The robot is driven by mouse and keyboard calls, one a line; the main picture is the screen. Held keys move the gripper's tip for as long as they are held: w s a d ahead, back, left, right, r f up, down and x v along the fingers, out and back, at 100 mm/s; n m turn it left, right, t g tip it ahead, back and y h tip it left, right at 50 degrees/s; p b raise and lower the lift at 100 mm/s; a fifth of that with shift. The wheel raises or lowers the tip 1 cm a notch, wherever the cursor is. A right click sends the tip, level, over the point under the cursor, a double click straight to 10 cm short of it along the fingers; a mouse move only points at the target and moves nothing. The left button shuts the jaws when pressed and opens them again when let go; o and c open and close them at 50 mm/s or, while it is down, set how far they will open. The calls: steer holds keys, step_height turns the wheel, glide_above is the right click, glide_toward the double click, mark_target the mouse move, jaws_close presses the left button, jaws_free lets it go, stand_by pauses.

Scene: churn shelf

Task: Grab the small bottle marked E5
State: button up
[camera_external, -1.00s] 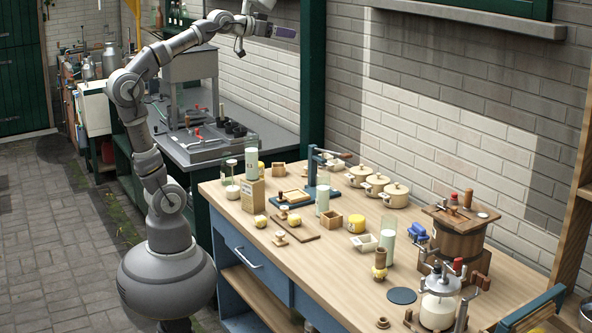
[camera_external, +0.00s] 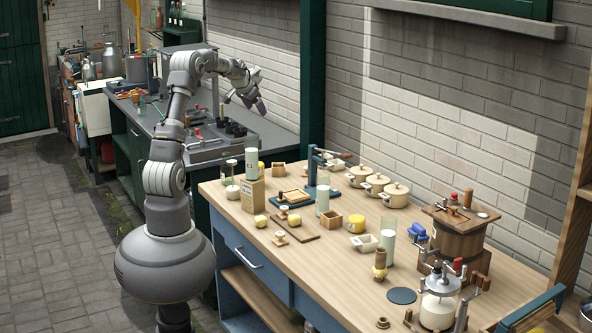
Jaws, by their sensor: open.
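Several small bottles with pale contents stand upright on the wooden workbench (camera_external: 345,262). One bottle (camera_external: 251,165) stands on a tan box (camera_external: 251,195) at the bench's left end and has a dark mark too small to read. Another bottle (camera_external: 322,200) stands by the blue press, and a third bottle (camera_external: 387,243) stands at mid-bench. I cannot tell which is marked E5. My gripper (camera_external: 256,108) is open, empty and pointing down, high over the grey counter near the brick wall. It is clear of every bottle.
A blue press (camera_external: 310,182), lidded cream pots (camera_external: 378,186), a yellow tub (camera_external: 356,224) and small wooden boxes crowd the bench. A wooden churn (camera_external: 460,238) and a glass jar churn (camera_external: 438,305) stand at its right. A green post (camera_external: 312,80) rises behind the bench.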

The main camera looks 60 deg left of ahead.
steer(key=n+g+h+p, duration=0.1)
steer(key=g+h, duration=0.1)
glide_above(226, 156)
steer(key=s+a, duration=0.1)
steer(key=s, duration=0.1)
steer(key=f, duration=1.5)
steer(key=shift+w+a+f, duration=0.15)
steer(key=shift+w+f, duration=0.05)
steer(key=shift+f, duration=0.1)
steer(key=b+x, duration=0.1)
steer(key=x, duration=0.7)
steer(key=shift+s+b, duration=0.2)
steer(key=shift+b, duration=0.15)
steer(key=shift+d+r, duration=0.1)
steer(key=shift+d, duration=0.2)
steer(key=shift+c, duration=0.8)
jaws_close()
